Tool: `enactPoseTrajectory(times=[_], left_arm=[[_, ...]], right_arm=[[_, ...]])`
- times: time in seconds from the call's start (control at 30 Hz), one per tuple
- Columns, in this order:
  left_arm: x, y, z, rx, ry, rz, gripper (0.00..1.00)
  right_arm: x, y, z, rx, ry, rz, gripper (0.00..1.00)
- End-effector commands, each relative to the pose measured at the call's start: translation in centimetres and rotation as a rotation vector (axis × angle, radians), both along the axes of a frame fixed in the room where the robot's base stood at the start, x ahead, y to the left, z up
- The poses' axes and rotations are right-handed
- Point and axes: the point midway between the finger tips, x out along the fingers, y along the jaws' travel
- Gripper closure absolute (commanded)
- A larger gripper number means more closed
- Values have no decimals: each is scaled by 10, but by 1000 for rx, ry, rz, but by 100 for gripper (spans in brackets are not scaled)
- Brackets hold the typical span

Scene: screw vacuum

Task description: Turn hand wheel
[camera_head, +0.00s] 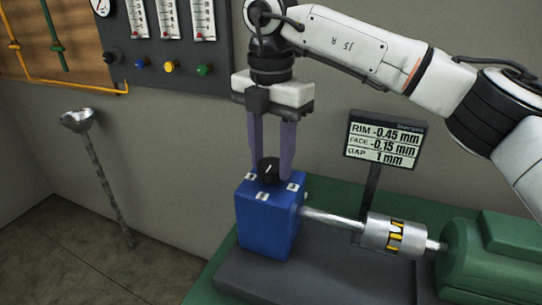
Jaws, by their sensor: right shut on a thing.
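The hand wheel looks like a small black knob (268,171) with a white mark, on top of a blue box (268,228). My right gripper (270,176) points straight down over the box, and its two long purple-grey fingers are closed on the black knob from both sides. White marked squares lie around the knob on the box top. A display (385,140) reads RIM -0.45 mm, FACE -0.15 mm and GAP 1 mm. My left gripper is not in this view.
A metal shaft with a coupling (395,234) runs from the blue box to a green machine (480,262) at the right. They stand on a dark base plate (320,279). A wall panel (172,70) with gauges hangs at the upper left. Open floor lies at the lower left.

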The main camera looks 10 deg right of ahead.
Motion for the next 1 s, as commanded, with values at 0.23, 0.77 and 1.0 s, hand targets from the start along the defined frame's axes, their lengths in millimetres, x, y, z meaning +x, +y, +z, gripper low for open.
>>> enactPoseTrajectory(times=[0.23,0.77,1.0], left_arm=[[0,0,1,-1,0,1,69],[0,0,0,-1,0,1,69],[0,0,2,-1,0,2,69]], right_arm=[[2,-1,3,1,-10,-3,41],[1,0,29,2,-6,-1,40],[1,0,78,2,-8,-2,40]])
